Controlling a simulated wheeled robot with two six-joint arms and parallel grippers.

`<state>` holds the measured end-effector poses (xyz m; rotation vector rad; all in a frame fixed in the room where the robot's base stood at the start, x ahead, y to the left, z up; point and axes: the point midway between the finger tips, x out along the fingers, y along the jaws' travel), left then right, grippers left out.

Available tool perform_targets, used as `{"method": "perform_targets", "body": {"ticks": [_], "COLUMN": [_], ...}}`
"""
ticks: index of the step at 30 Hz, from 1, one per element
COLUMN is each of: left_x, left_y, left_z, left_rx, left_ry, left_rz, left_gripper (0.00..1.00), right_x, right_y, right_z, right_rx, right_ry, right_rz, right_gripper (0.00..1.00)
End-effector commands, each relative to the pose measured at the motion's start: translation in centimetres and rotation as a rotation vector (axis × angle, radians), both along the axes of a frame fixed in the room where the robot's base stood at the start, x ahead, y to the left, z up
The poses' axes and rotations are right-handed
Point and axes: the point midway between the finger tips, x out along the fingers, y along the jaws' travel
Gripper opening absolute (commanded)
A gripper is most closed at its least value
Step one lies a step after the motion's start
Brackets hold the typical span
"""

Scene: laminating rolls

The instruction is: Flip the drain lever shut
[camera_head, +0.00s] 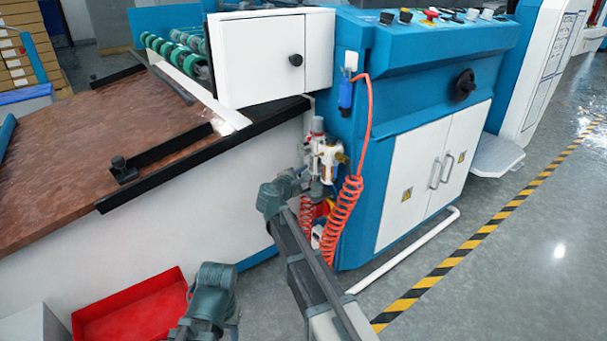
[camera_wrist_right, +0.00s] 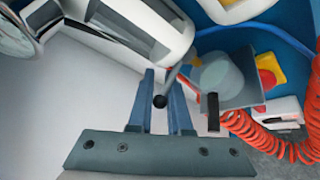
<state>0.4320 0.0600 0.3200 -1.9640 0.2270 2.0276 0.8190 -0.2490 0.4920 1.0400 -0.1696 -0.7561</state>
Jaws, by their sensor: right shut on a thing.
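The drain lever (camera_wrist_right: 160,101) shows in the right wrist view as a black ball knob on a thin grey stem that runs up and to the right. My right gripper (camera_wrist_right: 162,84) has its two blue-grey fingers on either side of the lever and is shut on it. In the head view my right gripper (camera_head: 297,178) is at the air filter unit (camera_head: 324,160) on the machine's side, and the lever is hidden there. The lever's far end is hard to make out.
A red coiled hose (camera_head: 343,215) hangs just right of the filter unit. Red and yellow parts (camera_wrist_right: 268,72) lie close to the right in the wrist view. A red tray (camera_head: 130,308) is at the lower left. The floor at right is clear.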

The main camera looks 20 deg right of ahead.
Motion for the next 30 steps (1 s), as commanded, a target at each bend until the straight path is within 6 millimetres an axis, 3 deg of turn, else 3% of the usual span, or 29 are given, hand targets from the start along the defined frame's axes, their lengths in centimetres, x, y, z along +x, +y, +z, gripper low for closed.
{"method": "perform_targets", "body": {"ticks": [6,7,12,23,30], "left_x": [0.0,0.0,0.0,0.0,0.0], "left_y": [0.0,0.0,0.0,0.0,0.0], "left_z": [0.0,0.0,0.0,0.2,1.3], "left_rx": [0.0,0.0,0.0,0.0,0.0], "left_ry": [0.0,0.0,0.0,0.0,0.0], "left_rz": [0.0,0.0,0.0,0.0,0.0], "left_gripper": [0.5,0.5,0.5,0.5,0.5], "right_x": [0.0,0.0,0.0,-0.5,-3.9], "right_y": [0.0,0.0,0.0,0.4,3.1], "right_z": [0.0,0.0,0.0,0.2,1.3], "right_rx": [0.0,0.0,0.0,-0.001,-0.001], "right_ry": [0.0,0.0,0.0,0.0,0.0], "right_rz": [0.0,0.0,0.0,0.002,0.003], "right_gripper": [0.0,0.19,0.47,0.47,0.47]}}
